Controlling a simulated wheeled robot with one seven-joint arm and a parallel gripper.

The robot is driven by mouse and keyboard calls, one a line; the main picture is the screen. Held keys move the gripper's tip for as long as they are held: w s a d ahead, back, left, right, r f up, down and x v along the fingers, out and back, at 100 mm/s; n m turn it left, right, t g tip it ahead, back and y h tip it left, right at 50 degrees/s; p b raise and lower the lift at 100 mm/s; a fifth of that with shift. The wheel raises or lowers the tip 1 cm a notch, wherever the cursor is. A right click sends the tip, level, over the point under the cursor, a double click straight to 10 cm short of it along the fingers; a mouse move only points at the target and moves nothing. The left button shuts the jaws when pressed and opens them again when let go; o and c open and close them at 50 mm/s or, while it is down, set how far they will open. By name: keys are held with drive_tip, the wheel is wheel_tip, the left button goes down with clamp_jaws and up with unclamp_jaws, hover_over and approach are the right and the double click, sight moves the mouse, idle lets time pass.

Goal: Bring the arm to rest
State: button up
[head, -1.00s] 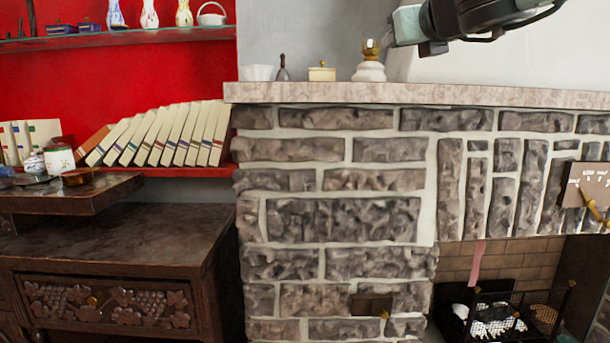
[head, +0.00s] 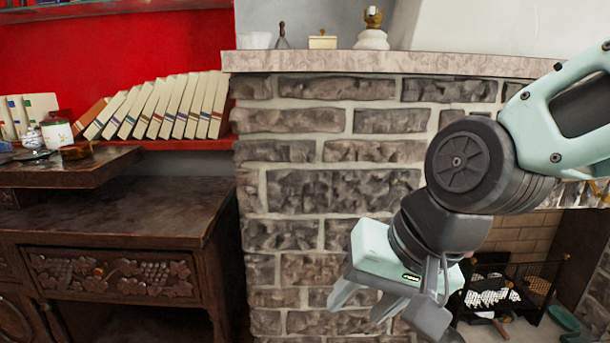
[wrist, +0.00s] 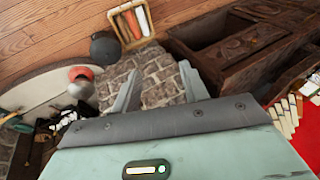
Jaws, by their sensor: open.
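My gripper (head: 360,300) hangs in front of the stone fireplace (head: 345,215) in the head view, pointing down and to the left. Its fingers are apart and nothing is between them. In the wrist view my gripper (wrist: 160,85) also shows open, with stone and floor beyond the fingers. My arm comes in from the right edge of the head view and bends down to the gripper.
A carved dark wooden cabinet (head: 110,230) stands at the left, with a row of books (head: 165,108) on the red shelf above it. A stone mantel (head: 400,63) holds a lamp (head: 372,30) and small items. A black basket (head: 500,290) sits in the hearth.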

drive_tip(key=s+d+f+n+g+h, duration=0.35)
drive_tip(key=s+d+f+n, duration=0.4)
drive_tip(key=s, duration=0.25)
wheel_tip(320, 180, up, 23)
drive_tip(key=p, duration=2.2)
drive_tip(key=shift+w+a+r+p, duration=0.15)
drive_tip(key=shift+w+r+p, duration=0.05)
drive_tip(key=shift+p, duration=0.1)
drive_tip(key=shift+n+t, duration=0.25)
drive_tip(key=shift+f, duration=0.1)
